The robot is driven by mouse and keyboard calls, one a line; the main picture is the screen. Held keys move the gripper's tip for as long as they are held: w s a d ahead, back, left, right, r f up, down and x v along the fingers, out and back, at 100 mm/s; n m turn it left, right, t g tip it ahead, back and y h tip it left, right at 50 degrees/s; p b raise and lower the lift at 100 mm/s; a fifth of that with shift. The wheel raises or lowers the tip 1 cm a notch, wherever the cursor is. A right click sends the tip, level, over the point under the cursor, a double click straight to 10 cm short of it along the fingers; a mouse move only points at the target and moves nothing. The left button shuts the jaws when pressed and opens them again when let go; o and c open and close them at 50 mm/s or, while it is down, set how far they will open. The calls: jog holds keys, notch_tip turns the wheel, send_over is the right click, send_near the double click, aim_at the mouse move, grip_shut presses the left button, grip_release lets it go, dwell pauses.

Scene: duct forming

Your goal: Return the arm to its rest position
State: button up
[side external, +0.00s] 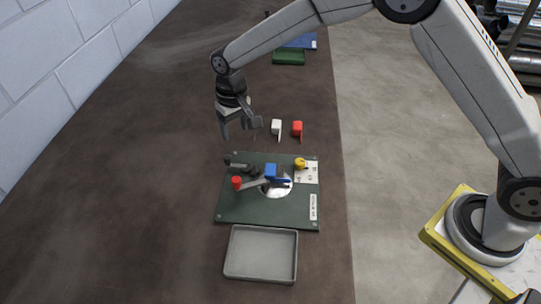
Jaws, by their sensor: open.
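My gripper (240,129) hangs at the end of my arm above the brown table, to the upper left of the green plate. Its fingers are apart and nothing shows between them. My arm reaches in from the right of the picture, from a base on a yellow-edged stand (463,247). The green plate (240,210) lies on the table below my gripper in the picture. It carries a red knob (237,183), a blue block (270,170), a yellow part (300,163) and a round pale area.
A white piece (277,127) and a red piece (297,129) stand right of my gripper. An empty grey tray (261,277) lies at the near side. A green bin (289,57) and a blue item (302,41) lie farther back. The table's left part is clear beside a block wall (80,60).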

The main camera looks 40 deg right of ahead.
jog(key=s+d+r+t, duration=0.1)
jog(key=s+d, duration=0.7)
jog(key=s, duration=0.3)
jog(key=s+d+r+t, duration=0.1)
jog(key=s+d+r, duration=0.1)
jog(key=s+d, duration=0.6)
jog(key=s, duration=0.4)
jog(key=shift+s+d, duration=0.2)
jog(key=shift+d, duration=0.2)
